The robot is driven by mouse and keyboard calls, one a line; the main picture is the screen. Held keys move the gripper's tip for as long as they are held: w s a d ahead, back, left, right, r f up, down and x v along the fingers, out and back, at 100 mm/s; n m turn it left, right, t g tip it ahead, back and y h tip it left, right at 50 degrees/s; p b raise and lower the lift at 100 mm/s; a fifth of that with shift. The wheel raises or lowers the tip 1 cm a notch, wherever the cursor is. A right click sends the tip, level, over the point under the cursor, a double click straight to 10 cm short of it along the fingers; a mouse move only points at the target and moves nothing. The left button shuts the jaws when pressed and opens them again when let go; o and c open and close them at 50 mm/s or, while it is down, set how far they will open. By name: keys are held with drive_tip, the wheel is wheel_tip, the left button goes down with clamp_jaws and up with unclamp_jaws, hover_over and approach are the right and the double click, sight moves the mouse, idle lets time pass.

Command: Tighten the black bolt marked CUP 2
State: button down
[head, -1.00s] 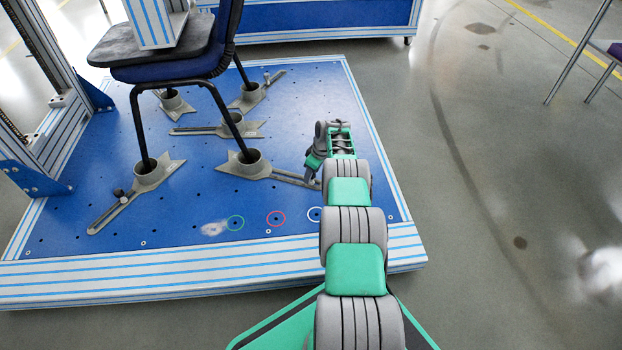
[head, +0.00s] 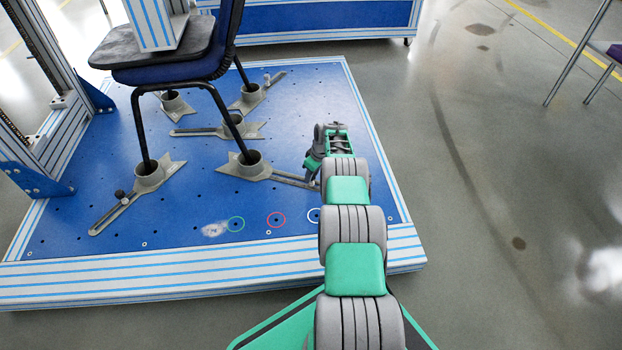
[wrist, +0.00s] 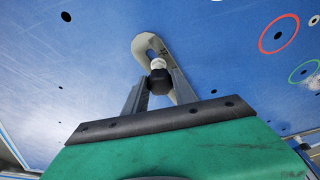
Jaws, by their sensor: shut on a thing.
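In the wrist view a black bolt (wrist: 159,84) with a whitish end stands at the slotted end of a grey bracket (wrist: 146,44). My gripper (wrist: 158,76) is shut on this bolt, one finger on each side. No CUP 2 marking is readable. In the head view my gripper (head: 314,176) is at the right end of the slotted arm of the front right cup bracket (head: 252,166), and it hides the bolt. Another black knob (head: 120,194) sits on the front left cup bracket (head: 148,174).
A blue chair (head: 180,68) stands with its legs in the cups on the blue platform (head: 180,228). A striped post (head: 155,22) meets the seat. Coloured rings, including a red one (head: 276,219), mark holes near the front edge.

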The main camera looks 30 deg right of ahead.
drive_tip(key=shift+a+r+m+p, duration=0.1)
drive_tip(key=shift+m+p, duration=0.25)
drive_tip(key=shift+m, duration=0.75)
drive_tip(key=shift+m+h, duration=0.3)
drive_tip(key=shift+m, duration=0.9)
drive_tip(key=shift+m+h, duration=0.5)
drive_tip(key=shift+m, duration=0.6)
drive_tip(key=c, duration=1)
unclamp_jaws()
drive_tip(key=shift+c, duration=0.2)
